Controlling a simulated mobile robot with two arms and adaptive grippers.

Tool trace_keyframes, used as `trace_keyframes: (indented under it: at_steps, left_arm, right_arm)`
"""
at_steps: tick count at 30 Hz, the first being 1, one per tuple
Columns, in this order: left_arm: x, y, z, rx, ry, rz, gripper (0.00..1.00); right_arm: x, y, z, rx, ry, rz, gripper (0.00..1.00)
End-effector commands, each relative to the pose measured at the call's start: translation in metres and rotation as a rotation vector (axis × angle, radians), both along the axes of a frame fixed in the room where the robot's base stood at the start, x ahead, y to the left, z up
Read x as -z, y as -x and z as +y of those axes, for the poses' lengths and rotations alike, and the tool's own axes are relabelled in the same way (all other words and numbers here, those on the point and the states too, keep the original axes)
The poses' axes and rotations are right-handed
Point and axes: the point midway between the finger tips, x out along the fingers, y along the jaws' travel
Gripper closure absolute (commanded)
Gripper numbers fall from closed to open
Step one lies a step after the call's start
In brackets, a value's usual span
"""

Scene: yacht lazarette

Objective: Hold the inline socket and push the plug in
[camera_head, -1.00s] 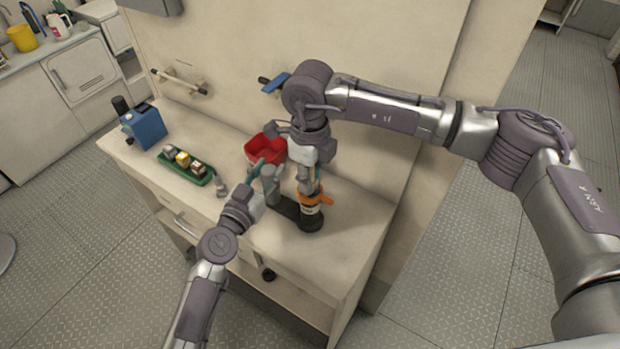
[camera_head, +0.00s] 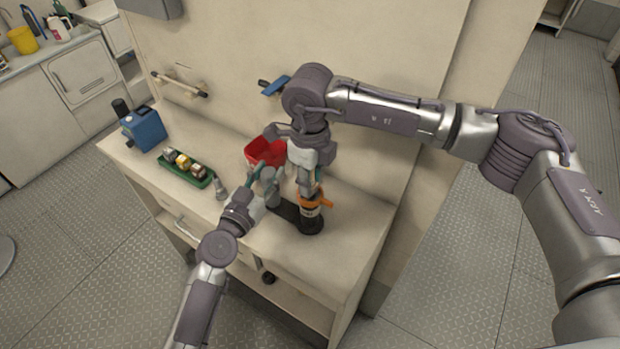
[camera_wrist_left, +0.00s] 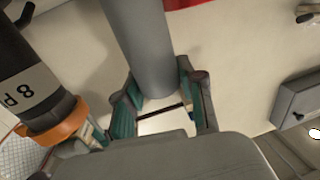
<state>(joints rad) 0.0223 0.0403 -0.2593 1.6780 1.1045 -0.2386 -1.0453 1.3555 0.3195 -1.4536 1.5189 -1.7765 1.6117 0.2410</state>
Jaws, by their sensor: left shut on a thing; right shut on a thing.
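A black cylinder with an orange collar and a white label (camera_head: 312,222) stands on the bench; it also shows in the left wrist view (camera_wrist_left: 38,95). My right gripper (camera_head: 309,187) is shut on its upper part, pointing down. A plain grey cylinder (camera_wrist_left: 143,45) lies between the fingers of my left gripper (camera_wrist_left: 160,108), which is shut on it; the head view shows this cylinder (camera_head: 271,193) just left of the black one. The two cylinders stand side by side, apart. I cannot tell which is socket and which is plug. The fingers partly hide both upper ends.
A red bin (camera_head: 262,150) stands behind my left gripper. A green tray (camera_head: 172,168) with small blocks, a blue box (camera_head: 146,130) and a small grey fitting (camera_head: 221,188) are to the left on the bench. The bench's front right is clear. A wall rises behind.

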Motion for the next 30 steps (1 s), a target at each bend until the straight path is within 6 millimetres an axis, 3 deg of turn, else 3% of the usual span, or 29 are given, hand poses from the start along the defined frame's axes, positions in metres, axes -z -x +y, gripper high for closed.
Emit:
trace_keyframes:
  at_steps: [30]
  left_arm:
    - [0.0,0.0,0.0,0.0,0.0,0.0,1.0]
  right_arm:
    - [0.014,0.0,0.0,0.0,0.0,0.0,1.0]
